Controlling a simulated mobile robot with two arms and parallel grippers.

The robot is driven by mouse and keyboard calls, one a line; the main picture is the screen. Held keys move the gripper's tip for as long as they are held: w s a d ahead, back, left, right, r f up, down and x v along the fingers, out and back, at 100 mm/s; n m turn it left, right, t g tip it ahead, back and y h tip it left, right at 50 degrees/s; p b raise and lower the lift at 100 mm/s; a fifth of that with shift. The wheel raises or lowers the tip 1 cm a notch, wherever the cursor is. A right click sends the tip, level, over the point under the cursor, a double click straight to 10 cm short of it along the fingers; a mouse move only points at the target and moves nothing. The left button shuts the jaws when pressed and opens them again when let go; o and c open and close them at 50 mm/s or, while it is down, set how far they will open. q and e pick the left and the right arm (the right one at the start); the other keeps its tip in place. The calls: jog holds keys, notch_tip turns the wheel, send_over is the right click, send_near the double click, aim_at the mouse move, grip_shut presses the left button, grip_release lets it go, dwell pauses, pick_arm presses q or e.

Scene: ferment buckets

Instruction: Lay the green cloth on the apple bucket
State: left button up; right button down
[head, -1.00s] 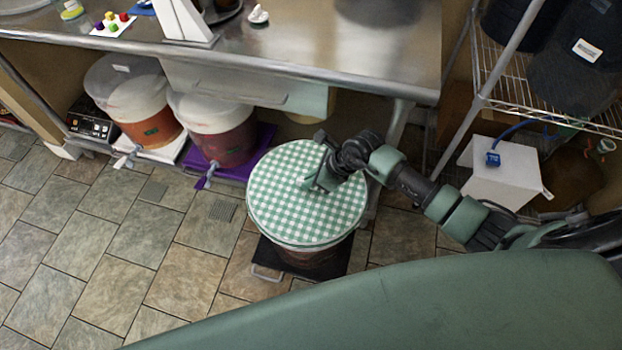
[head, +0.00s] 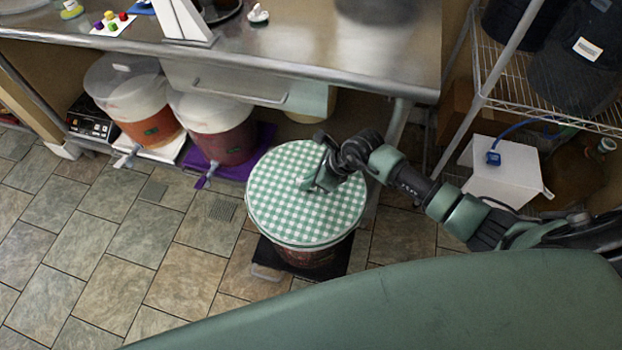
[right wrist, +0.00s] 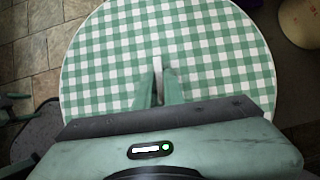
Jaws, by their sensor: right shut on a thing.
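The green and white checked cloth (head: 290,215) is round and lies flat over the top of a bucket, covering its opening. The bucket's dark reddish side (head: 312,257) shows below the cloth; its contents are hidden. My right gripper (head: 308,186) is over the right part of the cloth, pointing down. In the right wrist view the cloth (right wrist: 110,60) fills most of the picture, and the gripper (right wrist: 158,75) is shut on a small pinch of it near the middle.
The bucket stands on a black platform (head: 268,252) with a handle. Two other buckets with white upper parts and taps, one orange (head: 150,128) and one dark red (head: 228,146), stand to the left under the steel table (head: 300,45). A wire shelf (head: 540,100) is at right. The tiled floor at left is clear.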

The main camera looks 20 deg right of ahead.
pick_arm(q)
jog(key=shift+f, duration=0.3)
pick_arm(e)
jog(key=shift+f, duration=0.3)
jog(key=c, duration=1.4)
grip_release()
jog(key=shift+c, duration=0.2)
jog(key=o, duration=0.6)
jog(key=shift+c, duration=0.2)
pick_arm(q)
jog(key=shift+r, duration=0.1)
pick_arm(e)
jog(key=shift+r, duration=0.1)
